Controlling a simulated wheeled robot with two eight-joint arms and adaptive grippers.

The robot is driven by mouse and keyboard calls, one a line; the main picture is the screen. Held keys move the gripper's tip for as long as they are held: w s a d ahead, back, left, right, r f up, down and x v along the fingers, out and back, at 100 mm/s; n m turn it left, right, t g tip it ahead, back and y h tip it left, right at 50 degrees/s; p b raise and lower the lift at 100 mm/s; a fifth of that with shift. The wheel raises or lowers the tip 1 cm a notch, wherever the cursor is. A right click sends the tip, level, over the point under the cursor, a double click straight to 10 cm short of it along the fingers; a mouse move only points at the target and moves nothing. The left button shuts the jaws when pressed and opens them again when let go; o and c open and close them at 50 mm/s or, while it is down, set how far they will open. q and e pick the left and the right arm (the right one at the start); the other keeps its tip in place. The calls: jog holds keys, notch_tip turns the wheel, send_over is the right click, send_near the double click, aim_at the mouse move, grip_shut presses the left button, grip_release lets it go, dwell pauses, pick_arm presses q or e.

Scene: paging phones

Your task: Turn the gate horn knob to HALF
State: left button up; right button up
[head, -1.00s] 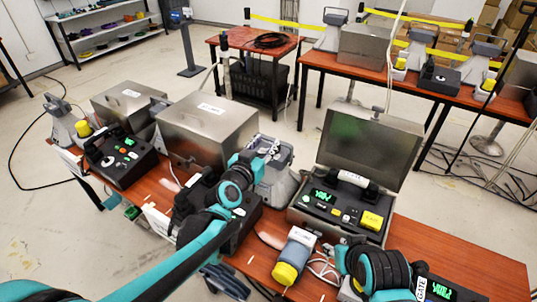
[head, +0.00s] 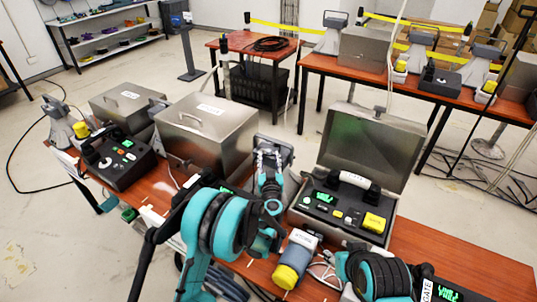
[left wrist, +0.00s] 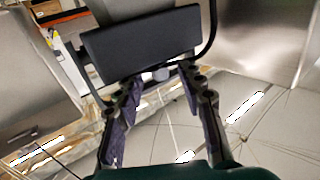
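A grey horn (head: 285,150) stands on the near table beside the open metal case, partly hidden by my left arm. My left gripper (head: 268,165) is close in front of it. In the left wrist view the fingers of the left gripper (left wrist: 163,125) are spread with a gap between them. Just beyond the gap is a dark box (left wrist: 140,45) in a curved bracket, with a small round grey knob (left wrist: 161,74) at its lower edge. The knob's setting cannot be read.
The open case (head: 335,215) holds a white handset, a green display and a yellow block. A closed metal case (head: 205,125) is left of the horn. A GATE label (head: 427,291) is at lower right.

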aim_at(270, 154)
pick_arm(q)
jog(key=shift+w+b, duration=0.3)
jog(key=shift+w, duration=1.55)
jog(key=shift+c, duration=0.3)
grip_shut()
jog(key=shift+n+y, duration=0.3)
jog(key=shift+y, duration=0.1)
jog(key=n+g+y, duration=0.1)
jog(key=n+y, duration=0.1)
jog(key=y, duration=0.2)
jog(key=shift+d+n+b, duration=0.1)
jog(key=shift+n+b, duration=0.2)
jog(key=shift+b, duration=0.1)
jog(key=shift+n+g+y, duration=0.85)
jog(key=shift+n+y, duration=0.25)
jog(key=shift+y, duration=0.4)
jog(key=shift+n+g+y, duration=0.85)
jog(key=shift+n+y, duration=0.25)
jog(key=shift+y, duration=0.4)
